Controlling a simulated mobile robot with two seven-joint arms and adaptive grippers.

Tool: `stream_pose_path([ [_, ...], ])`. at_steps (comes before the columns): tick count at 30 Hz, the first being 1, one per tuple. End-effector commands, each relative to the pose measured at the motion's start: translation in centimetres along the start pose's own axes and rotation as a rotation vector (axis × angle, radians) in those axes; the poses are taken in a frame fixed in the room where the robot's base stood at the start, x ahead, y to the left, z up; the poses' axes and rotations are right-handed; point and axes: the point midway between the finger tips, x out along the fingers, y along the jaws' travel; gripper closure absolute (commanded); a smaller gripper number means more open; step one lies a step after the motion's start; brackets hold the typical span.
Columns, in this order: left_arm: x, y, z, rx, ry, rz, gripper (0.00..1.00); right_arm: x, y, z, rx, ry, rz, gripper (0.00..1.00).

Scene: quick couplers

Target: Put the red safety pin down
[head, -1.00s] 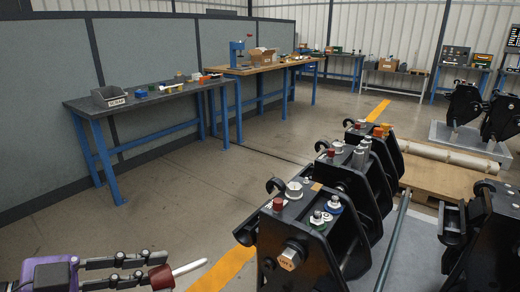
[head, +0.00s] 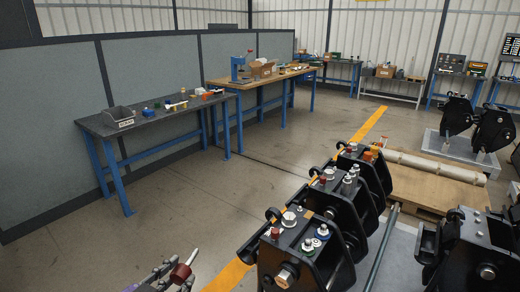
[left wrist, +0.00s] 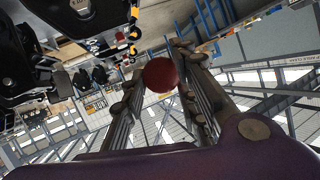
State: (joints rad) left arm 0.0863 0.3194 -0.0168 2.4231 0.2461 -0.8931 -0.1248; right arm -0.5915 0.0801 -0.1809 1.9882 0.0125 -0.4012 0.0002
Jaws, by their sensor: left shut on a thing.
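The red safety pin (head: 181,273) has a red head and a pale shaft. It is at the bottom edge of the head view, with its shaft pointing up and slightly right. My left gripper (head: 177,279) is shut on the red head, and most of its body is cut off by the frame. In the left wrist view the round red head of the pin (left wrist: 160,73) sits between the two fingers (left wrist: 158,80), and its shaft is hidden. The pin is in the air, apart from any surface. My right gripper is not in view.
A dark workbench (head: 160,119) with a grey scrap bin (head: 118,117) stands at left. A wooden-topped bench (head: 262,77) is behind it. Black couplers (head: 302,250) with several coloured caps stand at lower right. The floor (head: 190,195) between is clear.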

Motion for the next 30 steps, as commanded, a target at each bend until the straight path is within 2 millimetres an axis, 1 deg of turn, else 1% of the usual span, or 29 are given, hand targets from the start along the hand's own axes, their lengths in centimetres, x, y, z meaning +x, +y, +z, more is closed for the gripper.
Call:
stream_pose_path([
  [1, -1.1, -0.6, -4.2, -0.014, 0.023, -0.045, 1.0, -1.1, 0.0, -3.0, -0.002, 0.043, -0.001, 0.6],
  [3, -1.9, -0.9, -6.9, -0.036, 0.015, -0.099, 1.0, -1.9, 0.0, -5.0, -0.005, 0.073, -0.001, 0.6],
  [6, -3.0, -1.3, -9.8, -0.061, -0.002, -0.159, 1.0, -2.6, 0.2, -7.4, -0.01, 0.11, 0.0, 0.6],
  [8, -3.4, -1.5, -10.7, -0.07, -0.014, -0.181, 1.0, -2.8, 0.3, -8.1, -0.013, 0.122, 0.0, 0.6],
  [12, -3.8, -1.5, -11.3, -0.085, -0.036, -0.207, 1.0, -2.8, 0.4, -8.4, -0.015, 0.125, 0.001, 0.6],
  [18, -3.8, -1.5, -10.9, -0.085, -0.047, -0.211, 1.0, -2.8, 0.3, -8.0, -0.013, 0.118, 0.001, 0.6],
  [24, -3.7, -1.5, -11.0, -0.079, -0.045, -0.205, 1.0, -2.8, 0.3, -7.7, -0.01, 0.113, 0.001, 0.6],
  [27, -3.6, -1.1, -11.2, -0.064, -0.037, -0.175, 1.0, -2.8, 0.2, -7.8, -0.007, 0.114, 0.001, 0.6],
  [30, -3.5, -0.3, -11.7, -0.035, -0.023, -0.11, 1.0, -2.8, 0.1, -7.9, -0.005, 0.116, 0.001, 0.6],
])
